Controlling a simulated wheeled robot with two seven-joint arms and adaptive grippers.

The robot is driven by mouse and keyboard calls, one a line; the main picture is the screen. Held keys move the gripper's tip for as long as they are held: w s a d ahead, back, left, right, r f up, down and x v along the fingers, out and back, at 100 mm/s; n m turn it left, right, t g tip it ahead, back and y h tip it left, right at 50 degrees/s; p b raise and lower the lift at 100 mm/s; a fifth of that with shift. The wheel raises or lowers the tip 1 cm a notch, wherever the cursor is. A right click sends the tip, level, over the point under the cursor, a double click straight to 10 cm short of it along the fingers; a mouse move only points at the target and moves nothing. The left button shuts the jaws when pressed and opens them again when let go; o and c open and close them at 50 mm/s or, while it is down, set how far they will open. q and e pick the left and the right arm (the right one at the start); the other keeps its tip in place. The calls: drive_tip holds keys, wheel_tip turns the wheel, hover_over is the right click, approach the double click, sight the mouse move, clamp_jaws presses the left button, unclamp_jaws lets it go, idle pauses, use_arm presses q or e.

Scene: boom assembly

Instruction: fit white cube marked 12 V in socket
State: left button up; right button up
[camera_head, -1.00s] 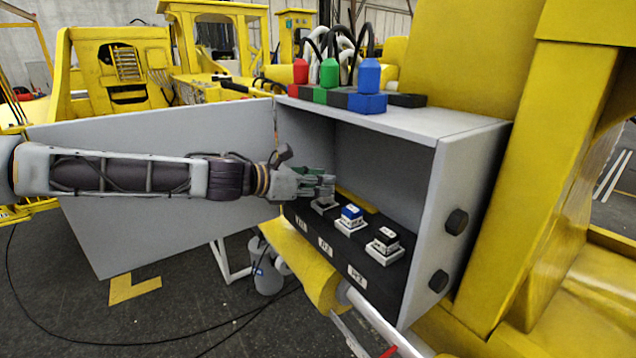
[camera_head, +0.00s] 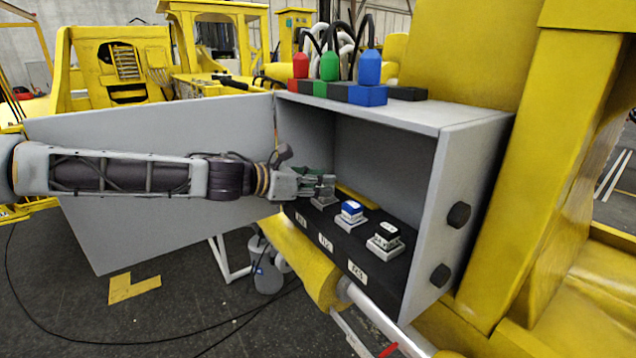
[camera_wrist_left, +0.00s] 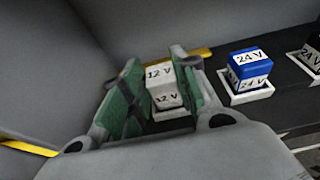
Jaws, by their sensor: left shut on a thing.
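My left gripper (camera_head: 318,186) reaches into the grey box from the left, over the leftmost socket. In the left wrist view the gripper (camera_wrist_left: 158,95) has its green finger pads on both sides of the white cube marked 12 V (camera_wrist_left: 162,86) and is shut on it. The cube's lower end is at the white-rimmed socket (camera_wrist_left: 172,112); whether it is fully seated cannot be told. In the head view the fingers mostly hide the cube, and the socket (camera_head: 324,202) shows below them. My right gripper is not in view.
A blue cube marked 24 V (camera_wrist_left: 249,66) sits in the middle socket, also seen in the head view (camera_head: 351,210). A black-topped cube (camera_head: 386,235) sits in the right socket. The box's open door (camera_head: 150,180) stands left, its right wall (camera_head: 465,215) beyond the sockets.

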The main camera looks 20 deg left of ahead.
use_arm(q)
drive_tip(key=shift+f+b, duration=0.35)
idle(0.3)
drive_tip(key=o, duration=1.1)
drive_tip(key=shift+s+a+r, duration=0.15)
drive_tip(key=shift+s+a, duration=0.1)
drive_tip(key=v, duration=1.1)
idle(1.8)
drive_tip(key=shift+s, duration=0.1)
idle(1.3)
